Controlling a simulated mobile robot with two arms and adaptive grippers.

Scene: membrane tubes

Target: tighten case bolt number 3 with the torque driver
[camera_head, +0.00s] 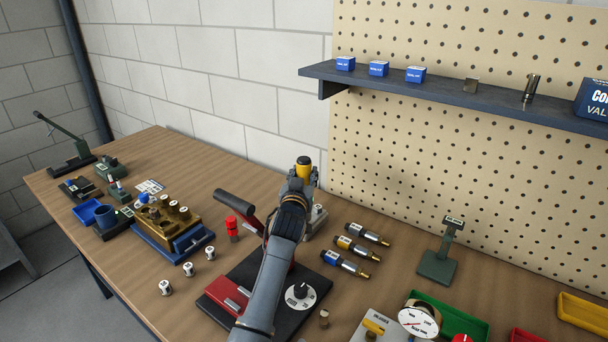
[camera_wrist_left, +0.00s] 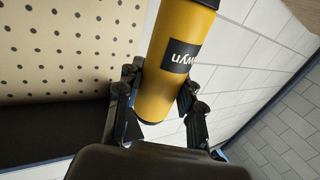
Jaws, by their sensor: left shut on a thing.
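My left gripper (camera_head: 300,184) is shut on a yellow cylindrical tool with a black cap (camera_head: 304,164), apparently the torque driver. In the left wrist view the fingers (camera_wrist_left: 160,96) press on both sides of its yellow body (camera_wrist_left: 172,75), which carries a black label. Its lower end is hidden in the head view, and I cannot tell whether it still touches the grey stand (camera_head: 319,214) beside it. The brass case (camera_head: 175,222) sits in a blue fixture (camera_head: 190,243) to the left, with several round-topped bolts on it. Their numbers are too small to read. My right gripper is not in view.
Small white-topped pieces (camera_head: 165,287) stand before the case. A red-and-black base with a dial (camera_head: 300,296) lies under my arm. Three valve-like cartridges (camera_head: 357,245) lie right of the gripper. The pegboard (camera_head: 400,150) and shelf (camera_head: 450,92) rise behind.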

